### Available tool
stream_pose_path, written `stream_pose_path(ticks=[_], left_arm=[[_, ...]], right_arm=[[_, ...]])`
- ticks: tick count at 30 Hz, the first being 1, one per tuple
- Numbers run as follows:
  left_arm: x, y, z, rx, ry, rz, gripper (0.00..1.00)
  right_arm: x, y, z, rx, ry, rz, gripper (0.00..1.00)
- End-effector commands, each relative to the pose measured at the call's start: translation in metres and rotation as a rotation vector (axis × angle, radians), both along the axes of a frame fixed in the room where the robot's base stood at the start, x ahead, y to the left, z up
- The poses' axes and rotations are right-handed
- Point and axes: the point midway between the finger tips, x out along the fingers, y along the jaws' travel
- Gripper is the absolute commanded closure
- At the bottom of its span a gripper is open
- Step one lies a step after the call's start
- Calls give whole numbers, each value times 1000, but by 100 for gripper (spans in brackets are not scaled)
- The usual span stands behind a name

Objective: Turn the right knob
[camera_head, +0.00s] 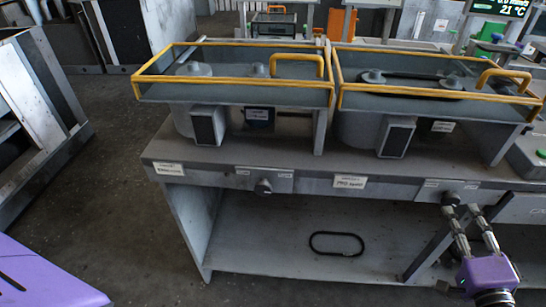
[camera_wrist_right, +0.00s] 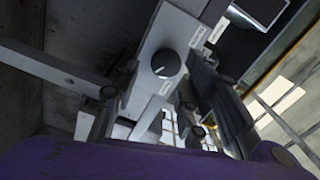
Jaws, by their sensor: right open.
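The right knob (camera_wrist_right: 166,63) is a dark round dial with a white mark, on a light grey panel in the right wrist view. In the head view it is hard to tell from the fingertips in front of it. My right gripper (camera_head: 463,208) is at the bench's front edge at the right, pointing at this panel. In the right wrist view the gripper (camera_wrist_right: 148,95) is open, with the knob showing beyond and between the fingers. I cannot tell whether a finger touches it. The left knob (camera_head: 263,187) is on the same front edge, further left. My left gripper is out of view.
A black belt loop (camera_head: 337,234) lies on the lower shelf (camera_head: 275,262). A slanted bench leg (camera_head: 432,256) is left of my right gripper.

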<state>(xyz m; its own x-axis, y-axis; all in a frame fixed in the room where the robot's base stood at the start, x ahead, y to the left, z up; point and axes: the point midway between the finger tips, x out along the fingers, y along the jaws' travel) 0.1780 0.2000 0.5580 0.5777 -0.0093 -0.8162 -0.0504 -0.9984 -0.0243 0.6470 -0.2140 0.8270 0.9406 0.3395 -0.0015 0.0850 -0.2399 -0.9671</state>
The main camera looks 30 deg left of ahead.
Motion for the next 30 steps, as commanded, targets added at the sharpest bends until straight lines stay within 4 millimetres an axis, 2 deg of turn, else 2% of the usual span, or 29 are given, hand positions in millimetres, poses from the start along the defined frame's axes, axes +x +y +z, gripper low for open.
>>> stream_pose_path(ticks=[1, 6, 18, 30], left_arm=[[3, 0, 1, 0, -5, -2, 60], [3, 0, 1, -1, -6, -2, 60], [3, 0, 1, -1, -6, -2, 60], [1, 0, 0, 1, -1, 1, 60]], right_arm=[[-10, -4, -1, -3, 3, 1, 60], [-35, -13, -1, -4, 4, 1, 60], [-74, -28, -1, 2, 3, -4, 60], [-79, -29, 0, -1, 2, -1, 60]])
